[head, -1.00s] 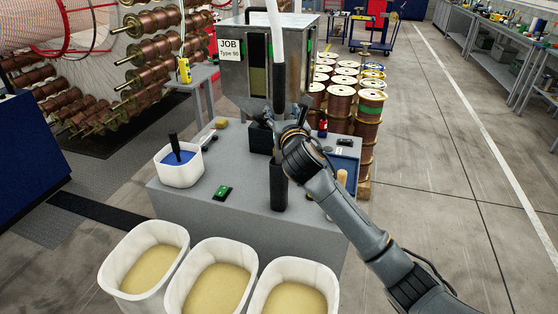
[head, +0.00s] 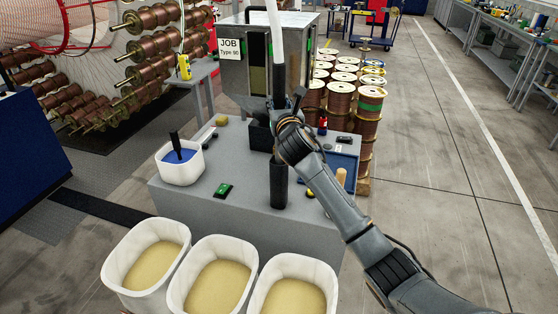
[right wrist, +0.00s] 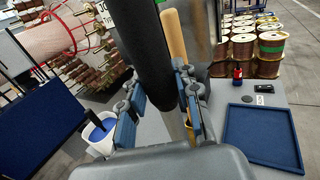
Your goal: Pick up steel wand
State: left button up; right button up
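The steel wand (head: 278,103) stands upright at the grey bench's machine, with a white hose at its top and a black grip. Its lower end lines up with a black upright holder (head: 279,187). My right gripper (head: 288,105) is at the wand, just below the hose. In the right wrist view the black grip (right wrist: 140,45) and a grey tube below it pass between the blue-padded fingers (right wrist: 160,95). The fingers look apart, one on each side; the grip partly hides their tips, so contact is unclear. My left gripper is out of view.
White bins (head: 215,240) of yellow grains stand in front. Copper spools (head: 340,98) are stacked behind right. Floor at the right is clear.

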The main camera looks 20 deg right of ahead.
grip_shut()
jog(key=shift+r, duration=0.2)
